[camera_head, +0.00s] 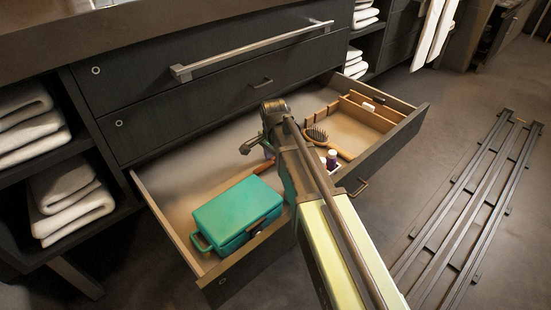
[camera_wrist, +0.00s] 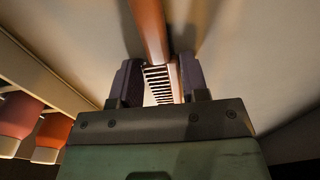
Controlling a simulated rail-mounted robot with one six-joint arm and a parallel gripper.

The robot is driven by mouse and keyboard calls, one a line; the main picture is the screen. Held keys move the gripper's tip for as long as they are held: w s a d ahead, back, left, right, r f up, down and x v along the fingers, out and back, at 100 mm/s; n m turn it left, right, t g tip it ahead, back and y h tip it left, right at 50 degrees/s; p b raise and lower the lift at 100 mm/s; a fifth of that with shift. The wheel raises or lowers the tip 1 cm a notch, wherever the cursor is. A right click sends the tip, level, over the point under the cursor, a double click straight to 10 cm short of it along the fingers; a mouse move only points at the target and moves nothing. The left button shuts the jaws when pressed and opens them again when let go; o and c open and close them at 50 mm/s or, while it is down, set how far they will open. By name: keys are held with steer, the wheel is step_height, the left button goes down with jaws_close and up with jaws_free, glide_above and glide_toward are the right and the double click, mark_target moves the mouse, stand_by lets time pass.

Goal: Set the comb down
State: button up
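The comb (camera_wrist: 149,28) has a reddish-brown handle and a row of teeth. In the wrist view it lies between the two dark fingers of my gripper (camera_wrist: 160,82), which are shut on it around its toothed part. The handle runs away toward the top of that view. In the head view a brown end of the comb (camera_head: 263,167) shows left of my arm, over the open drawer (camera_head: 190,183). My arm hides the rest of the comb and the fingertips there. I cannot tell whether the comb touches the drawer floor.
A teal case (camera_head: 236,211) fills the drawer's front left. A hairbrush (camera_head: 318,134) and a small white-and-purple bottle (camera_head: 332,160) lie right of my arm. A wooden divider tray (camera_head: 368,113) is at the right end. Pink and orange objects (camera_wrist: 52,131) show at the wrist view's left.

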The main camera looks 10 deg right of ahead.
steer(key=o, duration=0.3)
steer(key=shift+o, duration=0.2)
steer(key=shift+r, duration=0.15)
step_height(320, 180, up, 12)
steer(key=r+p, duration=0.1)
steer(key=p, duration=1.2)
steer(key=s+n, duration=1.2)
steer(key=s, duration=0.6)
steer(key=shift+a+f+b, duration=0.15)
steer(key=shift+f+b, duration=0.2)
steer(key=shift+f, duration=0.1)
